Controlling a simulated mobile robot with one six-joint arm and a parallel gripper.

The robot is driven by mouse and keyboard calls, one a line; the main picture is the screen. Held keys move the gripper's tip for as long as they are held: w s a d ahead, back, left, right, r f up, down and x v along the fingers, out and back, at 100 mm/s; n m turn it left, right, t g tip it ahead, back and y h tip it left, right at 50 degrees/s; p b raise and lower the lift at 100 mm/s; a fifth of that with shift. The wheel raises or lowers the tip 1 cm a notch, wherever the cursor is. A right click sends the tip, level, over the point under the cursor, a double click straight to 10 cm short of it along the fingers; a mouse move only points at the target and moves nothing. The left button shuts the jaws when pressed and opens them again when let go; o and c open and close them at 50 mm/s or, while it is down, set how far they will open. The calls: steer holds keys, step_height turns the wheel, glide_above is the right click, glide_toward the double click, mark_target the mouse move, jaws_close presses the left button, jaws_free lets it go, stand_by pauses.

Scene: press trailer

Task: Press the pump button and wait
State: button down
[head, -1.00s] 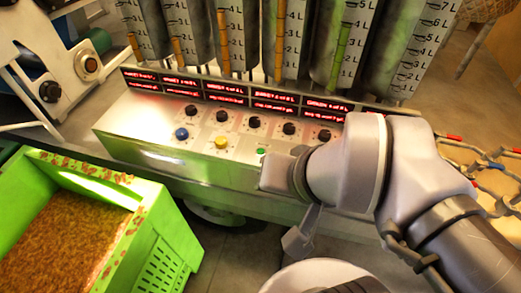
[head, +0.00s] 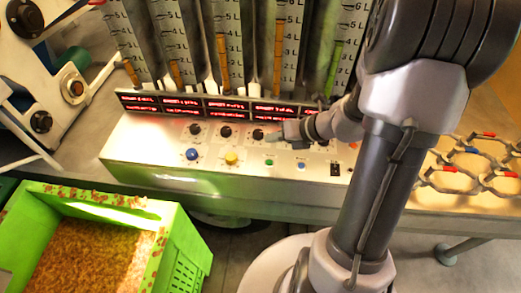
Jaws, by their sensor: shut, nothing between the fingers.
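The metal control panel (head: 135,152) has a row of black knobs (head: 225,132) and, in front of them, a row of colored buttons. These include a blue button (head: 192,154), a yellow button (head: 231,158), a small green button (head: 269,162) and a small pale button (head: 301,166). No pump label is legible, so I cannot tell which is the pump button. My gripper (head: 274,134) is shut and empty, over the knob row, behind the green button in the picture. I cannot tell whether it touches the panel. My wrist hides some right-hand knobs.
Red text displays (head: 205,104) and graduated tubes with colored levels stand behind the panel. A green crate (head: 180,235) of brown granules stands at the lower left. Hexagonal metal links (head: 445,178) lie on the table at right. White machinery is at upper left.

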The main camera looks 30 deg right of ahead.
mark_target(272, 164)
steer(key=shift+f, duration=0.15)
step_height(272, 164, down, 8)
steer(key=b, duration=0.8)
steer(key=shift+f, duration=0.25)
stand_by(1.4)
steer(key=shift+f+b, duration=0.4)
steer(key=shift+b, duration=0.05)
steer(key=shift+f+b, duration=0.35)
steer(key=shift+f, duration=0.05)
stand_by(0.3)
steer(key=shift+r, duration=0.1)
steer(key=shift+r+p, duration=0.7)
steer(key=shift+p, duration=0.15)
step_height(272, 164, up, 5)
steer(key=p, duration=0.4)
steer(key=shift+p, duration=0.4)
